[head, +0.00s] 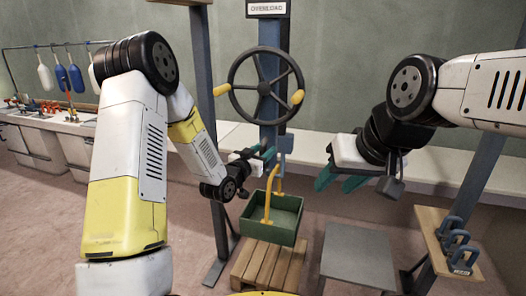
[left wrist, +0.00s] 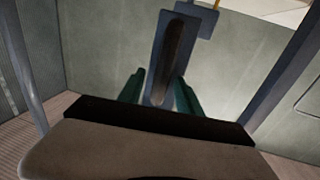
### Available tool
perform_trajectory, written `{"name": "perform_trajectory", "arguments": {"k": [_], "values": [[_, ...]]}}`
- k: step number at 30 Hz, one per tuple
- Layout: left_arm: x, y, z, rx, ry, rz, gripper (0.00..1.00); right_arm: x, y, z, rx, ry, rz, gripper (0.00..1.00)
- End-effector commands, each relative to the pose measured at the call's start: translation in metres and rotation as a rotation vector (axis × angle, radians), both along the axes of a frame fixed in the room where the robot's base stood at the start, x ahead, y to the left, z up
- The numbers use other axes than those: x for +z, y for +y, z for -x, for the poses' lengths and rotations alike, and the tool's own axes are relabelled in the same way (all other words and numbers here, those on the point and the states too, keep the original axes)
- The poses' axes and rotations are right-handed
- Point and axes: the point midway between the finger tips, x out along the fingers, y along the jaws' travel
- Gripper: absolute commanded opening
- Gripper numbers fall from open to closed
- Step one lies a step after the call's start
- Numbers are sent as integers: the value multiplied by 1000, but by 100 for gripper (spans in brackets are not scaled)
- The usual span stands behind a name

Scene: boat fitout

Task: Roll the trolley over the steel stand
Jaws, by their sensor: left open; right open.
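The steel stand (head: 358,255) is a grey, flat-topped table right of centre in the head view, with a bare top. I cannot pick out the trolley for certain; a blue-grey upright (head: 269,100) carries a dark handwheel (head: 265,88) with yellow knobs. A yellow hook (head: 268,195) reaches into a green tray (head: 285,222) on a wooden pallet (head: 268,262), left of the stand. My left gripper (head: 262,154) is open beside the upright; in the left wrist view its green fingers flank a blue plate with a dark bar (left wrist: 173,60). My right gripper (head: 340,178) is open and empty above the stand.
Grey posts (head: 205,100) stand left and right. A wooden shelf (head: 450,240) at right holds several dark shackle-like pieces. A pale bench (head: 420,165) runs along the wall, with bins and hanging bottles at far left. Pink floor lies open between pallet and stand.

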Motion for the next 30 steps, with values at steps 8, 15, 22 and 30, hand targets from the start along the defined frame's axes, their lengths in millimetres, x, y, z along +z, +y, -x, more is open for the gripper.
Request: {"name": "perform_trajectory", "arguments": {"k": [8,15,22,30], "values": [[0,0,0,0,1,0,28,0,0,0,0,0,0,44],[0,0,0,0,1,0,0,0,0,0,0,0,0,44],[0,0,0,0,1,0,0,0,0,0,0,0,0,44],[0,0,0,0,1,0,0,0,0,0,0,0,0,44]]}}
